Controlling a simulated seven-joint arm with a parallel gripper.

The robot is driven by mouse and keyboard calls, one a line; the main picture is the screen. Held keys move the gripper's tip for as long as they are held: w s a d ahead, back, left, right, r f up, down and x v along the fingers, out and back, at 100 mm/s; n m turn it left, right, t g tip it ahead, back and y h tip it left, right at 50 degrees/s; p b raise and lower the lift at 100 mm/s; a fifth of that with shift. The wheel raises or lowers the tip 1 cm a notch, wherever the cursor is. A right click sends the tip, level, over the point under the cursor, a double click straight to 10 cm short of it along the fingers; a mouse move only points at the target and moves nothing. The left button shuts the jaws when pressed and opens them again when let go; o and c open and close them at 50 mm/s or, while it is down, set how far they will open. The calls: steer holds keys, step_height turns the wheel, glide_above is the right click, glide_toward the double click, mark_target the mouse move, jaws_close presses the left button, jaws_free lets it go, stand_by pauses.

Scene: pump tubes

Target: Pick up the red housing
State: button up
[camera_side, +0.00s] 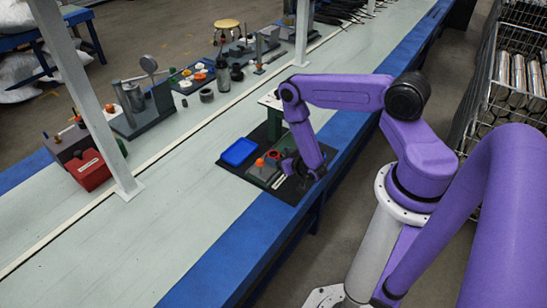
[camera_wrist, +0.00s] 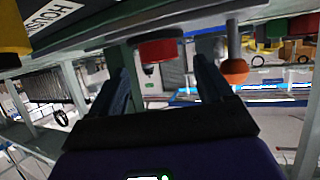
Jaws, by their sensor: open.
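The red housing (camera_wrist: 159,49) is a short round red piece in the wrist view, seen in the picture between and just beyond the fingertips. A red piece (camera_side: 273,154), likely the same housing, shows small beside my gripper in the side view. My gripper (camera_wrist: 161,66) is open, one dark finger on each side of the red piece in the picture, with no contact visible. In the side view my gripper (camera_side: 292,166) is low over the black mat (camera_side: 231,170), partly hiding what lies there. An orange ball-like piece (camera_wrist: 235,71) is right of the fingers; it also shows in the side view (camera_side: 260,162).
A blue tray (camera_side: 239,151) sits on the mat, left of my gripper. A label starting "HOUS" (camera_wrist: 62,12) shows in the wrist view. A red box (camera_side: 88,170), a grey fixture (camera_side: 145,105) and a white post (camera_side: 85,90) stand farther left. The near-left bench is clear.

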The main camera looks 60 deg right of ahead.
steer(key=shift+x, duration=1.15)
steer(key=shift+c, duration=0.3)
steer(key=c, duration=1.1)
steer(key=shift+r, duration=0.2)
steer(key=shift+c, duration=0.2)
steer(key=shift+r, duration=0.55)
steer(key=s+a+r, duration=0.5)
steer(key=s+r, duration=0.6)
steer(key=s, duration=0.1)
steer(key=shift+s+r, duration=0.25)
steer(key=shift+s, duration=0.15)
